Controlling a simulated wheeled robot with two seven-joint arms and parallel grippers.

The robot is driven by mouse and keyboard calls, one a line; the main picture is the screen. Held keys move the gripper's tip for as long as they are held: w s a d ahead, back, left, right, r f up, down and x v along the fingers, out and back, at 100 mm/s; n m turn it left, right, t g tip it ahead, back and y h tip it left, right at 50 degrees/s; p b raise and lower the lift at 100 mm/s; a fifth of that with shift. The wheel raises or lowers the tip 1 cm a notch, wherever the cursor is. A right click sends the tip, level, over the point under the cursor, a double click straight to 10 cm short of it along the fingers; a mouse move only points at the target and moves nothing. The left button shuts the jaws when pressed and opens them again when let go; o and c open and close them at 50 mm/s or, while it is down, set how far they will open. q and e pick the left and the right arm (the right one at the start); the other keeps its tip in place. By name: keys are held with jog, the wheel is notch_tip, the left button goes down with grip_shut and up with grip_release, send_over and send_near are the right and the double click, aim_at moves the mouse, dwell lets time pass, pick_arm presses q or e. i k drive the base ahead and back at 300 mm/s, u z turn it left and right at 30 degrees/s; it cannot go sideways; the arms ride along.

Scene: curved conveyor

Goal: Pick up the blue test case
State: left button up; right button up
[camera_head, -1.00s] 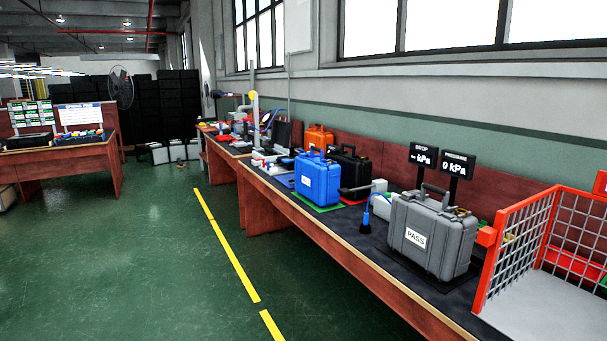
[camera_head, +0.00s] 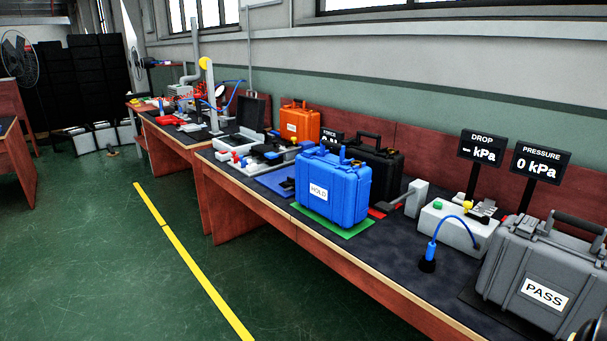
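The blue test case (camera_head: 340,186) stands upright on a green mat (camera_head: 334,222) on the long workbench, near its front edge. It has a white label reading HOLD on its front and a handle on top. A black case (camera_head: 379,165) stands just behind it and is partly hidden by it. Neither of my grippers can be made out in the head view; a small dark shape at the bottom right corner is too cropped to identify.
A grey PASS case (camera_head: 540,262) stands at the right of the bench, with a white test unit (camera_head: 455,227) and blue-hosed probe (camera_head: 428,263) between it and the blue case. An orange case (camera_head: 299,123) stands behind left. The green floor in front is clear.

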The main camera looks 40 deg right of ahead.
aim_at(336, 188)
jog(key=i, duration=0.65)
jog(key=z, duration=1.7)
jog(key=i, duration=0.35)
jog(key=u, duration=0.05)
